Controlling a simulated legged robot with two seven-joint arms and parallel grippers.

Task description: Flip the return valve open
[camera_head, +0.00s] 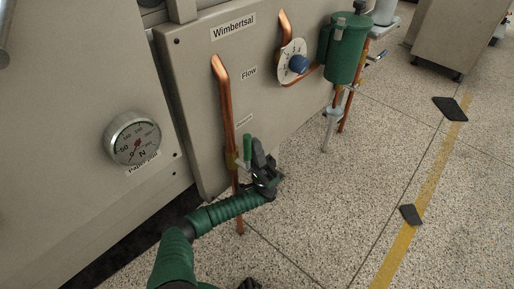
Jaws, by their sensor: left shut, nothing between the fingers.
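The valve sits low on the left copper pipe (226,100), with a brass-coloured body (234,160) and a green handle (247,146) that stands about upright. A small label (244,121) on the panel above it is too small to read surely. My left gripper (262,160) is shut and empty, just right of the green handle. It is very close to the handle; I cannot tell whether they touch. A dark piece at the bottom edge may be part of my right gripper (250,284); its fingers cannot be made out.
The grey machine panel (190,90) stands close behind the pipe. A round gauge (133,138) is at left. A blue knob (299,64) on a white dial and a green canister (345,50) are at upper right. The speckled floor (330,210) at right is mostly clear.

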